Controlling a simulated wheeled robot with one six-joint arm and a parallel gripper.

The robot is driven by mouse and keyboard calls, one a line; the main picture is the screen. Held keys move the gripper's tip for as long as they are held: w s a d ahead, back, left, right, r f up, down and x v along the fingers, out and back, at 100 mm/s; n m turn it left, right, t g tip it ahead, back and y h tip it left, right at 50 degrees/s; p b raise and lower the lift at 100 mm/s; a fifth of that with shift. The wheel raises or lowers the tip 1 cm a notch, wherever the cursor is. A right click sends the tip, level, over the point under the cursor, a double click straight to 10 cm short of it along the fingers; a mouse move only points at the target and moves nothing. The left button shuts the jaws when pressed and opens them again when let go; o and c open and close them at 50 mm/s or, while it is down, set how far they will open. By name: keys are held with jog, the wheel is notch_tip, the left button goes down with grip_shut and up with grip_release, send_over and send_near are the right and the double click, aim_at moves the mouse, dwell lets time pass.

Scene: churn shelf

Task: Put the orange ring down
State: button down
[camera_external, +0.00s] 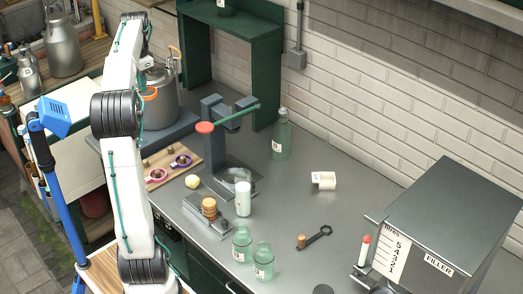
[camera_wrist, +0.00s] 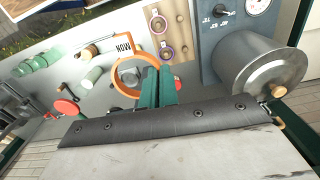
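The orange ring (camera_wrist: 118,82) is at the fingertips of my gripper (camera_wrist: 158,84) in the wrist view. The two green fingers are close together on the ring's right side, and the ring seems gripped between them. In the external view the ring (camera_external: 149,95) shows just right of my arm, in front of a metal churn (camera_external: 161,107), and the fingers are hard to make out. A wooden board (camera_external: 196,154) with several small pegs lies on the bench below. A pink ring (camera_external: 157,175) and a purple ring (camera_external: 181,161) lie on it, each around a peg.
The churn also stands close on the right in the wrist view (camera_wrist: 250,65). A filler box (camera_external: 440,220) is at the right. Bench between is partly clear.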

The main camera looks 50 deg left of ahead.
jog(key=w+d+m, duration=0.5)
jog(key=w+d, duration=0.4)
jog(key=w, duration=0.1)
jog(key=m, duration=1.2)
send_over(286, 210)
notch_tip(286, 210, down, 36)
jog(key=shift+f, duration=0.1)
jog(key=shift+f, duration=0.1)
jog(key=c, duration=2)
grip_release()
jog(key=o, duration=0.3)
